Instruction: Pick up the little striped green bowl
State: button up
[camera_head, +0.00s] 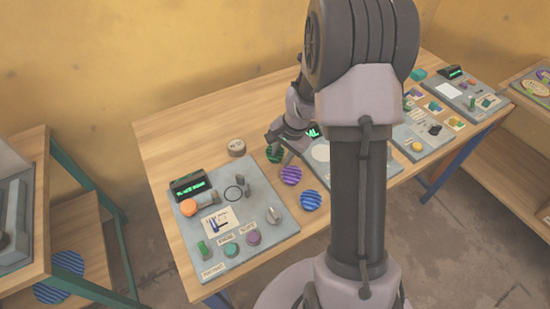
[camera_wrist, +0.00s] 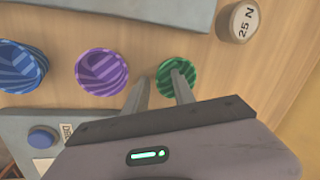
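The little striped green bowl (camera_head: 275,155) sits on the wooden table, behind the purple striped bowl. In the wrist view the green bowl (camera_wrist: 189,67) is partly hidden behind one fingertip. My gripper (camera_wrist: 160,75) is open and empty. Its right finger crosses in front of the green bowl, and its left finger lies in the gap between the green and purple bowls. I cannot tell whether the right finger touches the bowl. In the head view my gripper (camera_head: 284,143) is close beside the bowl, partly hidden by its own wrist.
A purple striped bowl (camera_wrist: 102,70) and a blue striped bowl (camera_wrist: 22,64) stand in line with the green one. A "25 N" weight (camera_head: 237,147) is nearby. A grey control panel (camera_head: 243,250) lies to the left. Bare table (camera_head: 170,140) is free at the back left.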

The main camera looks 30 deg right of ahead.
grip_shut()
jog(key=shift+r, duration=0.1)
